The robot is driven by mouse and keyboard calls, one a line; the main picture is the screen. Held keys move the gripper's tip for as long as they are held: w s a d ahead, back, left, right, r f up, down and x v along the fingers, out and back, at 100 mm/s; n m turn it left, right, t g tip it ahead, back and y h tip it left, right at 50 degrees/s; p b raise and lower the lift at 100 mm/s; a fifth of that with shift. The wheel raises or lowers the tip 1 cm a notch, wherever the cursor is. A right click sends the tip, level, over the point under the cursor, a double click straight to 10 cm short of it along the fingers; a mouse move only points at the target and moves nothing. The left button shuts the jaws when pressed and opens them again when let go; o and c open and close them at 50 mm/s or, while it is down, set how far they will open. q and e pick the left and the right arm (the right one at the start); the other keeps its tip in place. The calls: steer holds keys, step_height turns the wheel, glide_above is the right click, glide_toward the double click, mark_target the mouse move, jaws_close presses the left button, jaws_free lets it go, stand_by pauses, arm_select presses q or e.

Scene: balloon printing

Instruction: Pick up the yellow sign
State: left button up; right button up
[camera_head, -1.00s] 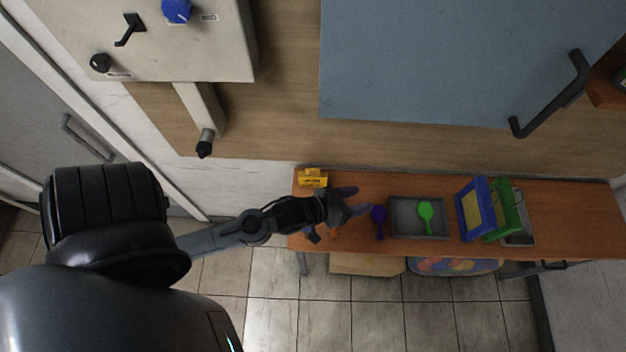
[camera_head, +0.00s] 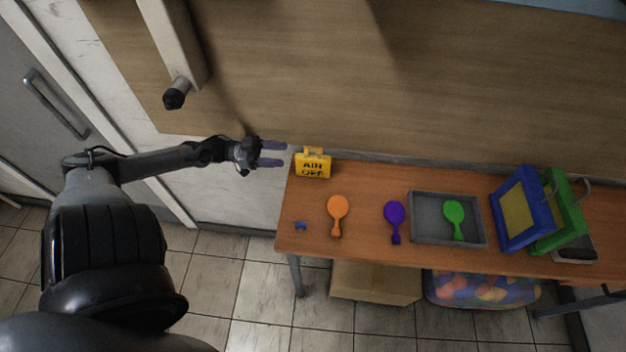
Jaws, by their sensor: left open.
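The yellow sign (camera_head: 313,165) reads "AIR OFF" and stands at the back left corner of the wooden table (camera_head: 370,180), near the wall. My left gripper (camera_head: 284,153) is open and empty, just left of the sign, its two fingers pointing right toward it. A small gap shows between the fingertips and the sign in the picture; the difference in height is hard to tell. My right gripper is not in view.
A black-tipped nozzle (camera_head: 176,93) juts out above left.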

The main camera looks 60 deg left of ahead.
mark_target(312, 161)
arm_select(q)
steer(key=w+d, duration=0.1)
steer(key=w+d+f+b, duration=0.1)
steer(key=w, duration=0.1)
steer(key=w+d+f, duration=0.1)
steer(key=shift+w+b, duration=0.35)
steer(key=shift+b, duration=0.05)
steer(key=shift+b+x, duration=0.4)
steer(key=shift+x, duration=2.3)
steer(key=shift+s+d, duration=0.1)
steer(key=shift+d, duration=0.05)
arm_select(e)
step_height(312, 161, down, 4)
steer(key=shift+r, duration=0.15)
arm_select(q)
jaws_close()
steer(key=shift+r, duration=0.1)
